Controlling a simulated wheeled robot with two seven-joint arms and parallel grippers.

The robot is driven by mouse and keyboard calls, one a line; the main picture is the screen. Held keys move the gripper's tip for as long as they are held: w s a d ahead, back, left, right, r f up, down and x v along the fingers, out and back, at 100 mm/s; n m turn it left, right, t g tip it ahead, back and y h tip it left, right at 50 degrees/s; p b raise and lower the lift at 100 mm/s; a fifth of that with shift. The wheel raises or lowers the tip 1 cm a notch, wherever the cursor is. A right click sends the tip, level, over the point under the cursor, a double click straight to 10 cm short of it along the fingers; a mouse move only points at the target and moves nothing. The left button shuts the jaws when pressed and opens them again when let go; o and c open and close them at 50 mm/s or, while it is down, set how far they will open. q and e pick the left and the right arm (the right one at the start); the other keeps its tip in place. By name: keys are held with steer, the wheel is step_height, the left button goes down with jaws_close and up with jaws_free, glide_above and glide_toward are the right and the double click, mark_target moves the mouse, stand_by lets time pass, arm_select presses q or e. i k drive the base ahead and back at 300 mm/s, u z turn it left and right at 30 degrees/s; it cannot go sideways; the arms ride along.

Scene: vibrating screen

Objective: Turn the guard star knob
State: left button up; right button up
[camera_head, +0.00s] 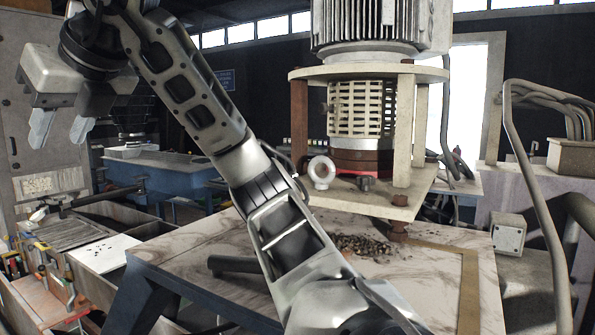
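A small dark knob (366,184), which looks like the star knob, sits on the front of the lower plate (345,200) of the machine. Behind and above it is a pale slotted cylindrical guard (350,108) with a red band at its foot. My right gripper (60,138) is at the upper left, far from the knob, with its two pale fingers apart and nothing between them. Its arm crosses the view from the bottom middle to the upper left. My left gripper is not in view.
Posts (403,130) flank the guard under a large motor (375,25). Dark granules (362,246) lie on the table (440,290) below. A bent metal tube (530,170) rises at right. Bins with tools (100,255) stand at lower left.

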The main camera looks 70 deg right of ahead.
mark_target(366, 181)
steer(key=i, duration=1.5)
steer(key=z, duration=3.1)
steer(key=i, duration=0.5)
steer(key=u, duration=0.1)
